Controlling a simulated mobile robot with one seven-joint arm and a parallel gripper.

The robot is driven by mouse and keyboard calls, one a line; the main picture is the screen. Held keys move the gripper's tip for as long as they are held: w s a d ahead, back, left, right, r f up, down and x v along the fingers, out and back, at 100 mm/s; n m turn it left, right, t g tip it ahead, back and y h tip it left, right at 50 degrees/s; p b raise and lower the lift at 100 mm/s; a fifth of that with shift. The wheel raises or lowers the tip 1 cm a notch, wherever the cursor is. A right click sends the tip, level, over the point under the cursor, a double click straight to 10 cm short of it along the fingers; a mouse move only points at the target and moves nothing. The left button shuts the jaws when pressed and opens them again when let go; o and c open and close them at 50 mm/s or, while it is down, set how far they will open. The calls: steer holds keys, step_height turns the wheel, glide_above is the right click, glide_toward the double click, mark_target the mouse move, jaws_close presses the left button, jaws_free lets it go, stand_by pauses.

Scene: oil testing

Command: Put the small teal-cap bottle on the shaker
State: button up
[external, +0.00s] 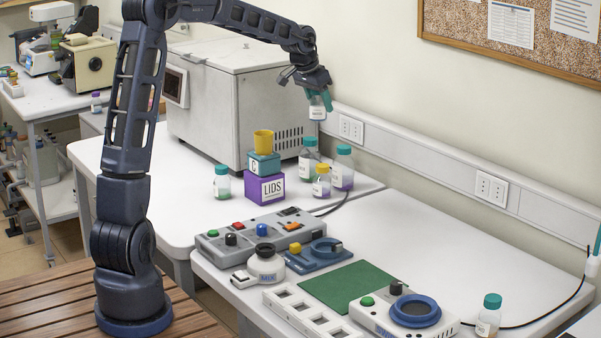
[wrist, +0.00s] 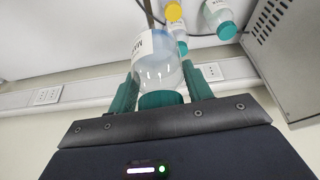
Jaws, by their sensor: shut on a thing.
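My gripper (external: 319,93) is shut on a small clear bottle (external: 317,112) with a teal cap and a white label. It holds the bottle upright in the air, right of the big grey box and above the back table. In the wrist view the bottle (wrist: 158,62) sits between the teal fingers of my gripper (wrist: 161,92), its cap at their base. A white device with a blue ring-shaped top (external: 415,311) stands at the front right table; it may be the shaker, but its label is unclear. A round-topped device marked MIX (external: 265,265) stands farther left.
Several other capped bottles, including a yellow-capped one (external: 321,181), stand below my gripper. A purple LIDS box (external: 264,189) and the large grey box (external: 230,105) are close by. A green mat (external: 340,286) lies bare. A teal-capped bottle (external: 489,315) stands right of the blue-ringed device.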

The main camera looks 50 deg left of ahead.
steer(key=s+a+n+y, duration=0.1)
steer(key=s+a+n, duration=0.1)
steer(key=s+a, duration=0.85)
steer(key=s+a+n+y, duration=0.15)
steer(key=s+a, duration=0.55)
steer(key=a, duration=0.7)
steer(key=s+a+n, duration=0.2)
steer(key=s+a, duration=0.2)
steer(key=s, duration=0.4)
steer(key=s+a+n+g, duration=0.1)
steer(key=s+a, duration=0.4)
steer(key=s, duration=0.2)
steer(key=s+a+n, duration=0.2)
steer(key=s+a, duration=0.2)
steer(key=s, duration=0.4)
steer(key=shift+y, duration=0.25)
steer(key=shift+w+d+f, duration=0.1)
steer(key=shift+w+f, duration=0.05)
steer(key=shift+f, duration=6.35)
steer(key=shift+w+d+f, duration=0.1)
steer(key=shift+f, duration=6.35)
steer(key=shift+f, duration=0.1)
steer(key=o, duration=1)
steer(key=shift+o, duration=0.5)
